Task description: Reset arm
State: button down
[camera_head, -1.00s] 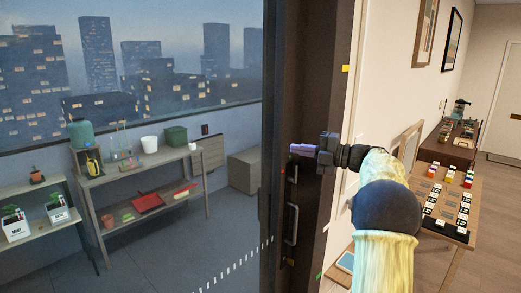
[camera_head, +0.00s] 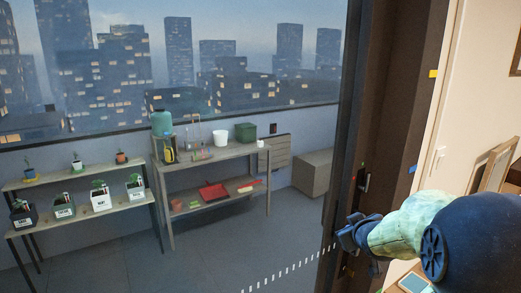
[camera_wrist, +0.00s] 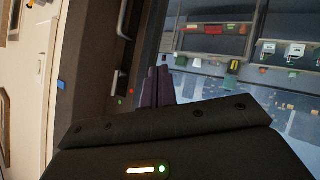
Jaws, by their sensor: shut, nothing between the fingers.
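My gripper (camera_head: 348,229) is at the right of the head view, in front of the dark door frame (camera_head: 392,120), at the end of my bent arm. In the wrist view its two dark purple fingers (camera_wrist: 157,87) lie together with nothing between them. A door handle (camera_head: 364,182) on the dark frame shows just above my gripper in the head view. A handle (camera_wrist: 123,20) also shows at the upper left of the wrist view, apart from the fingers.
Beyond the glass, a two-level shelf (camera_head: 240,152) holds pots and a red tray (camera_head: 213,191). A plant stand (camera_head: 75,180) with several planters is at left. A box-like cabinet (camera_head: 313,172) stands behind. A pale wall (camera_head: 470,90) is at right.

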jog(key=s+a+f+m+g, duration=0.1)
jog(key=s+a+f+g, duration=0.1)
jog(key=s, duration=0.6)
jog(key=s+a+f+m+g, duration=0.2)
jog(key=s+a+f+g, duration=0.1)
jog(key=s+f, duration=0.3)
jog(key=s+a+f+m+g+y, duration=0.1)
jog(key=s+a+f+g, duration=0.2)
jog(key=s, duration=0.7)
jog(key=shift+a+f+g, duration=0.15)
jog(key=shift+f+g, duration=0.35)
jog(key=shift+f, duration=0.4)
jog(key=shift+a, duration=0.1)
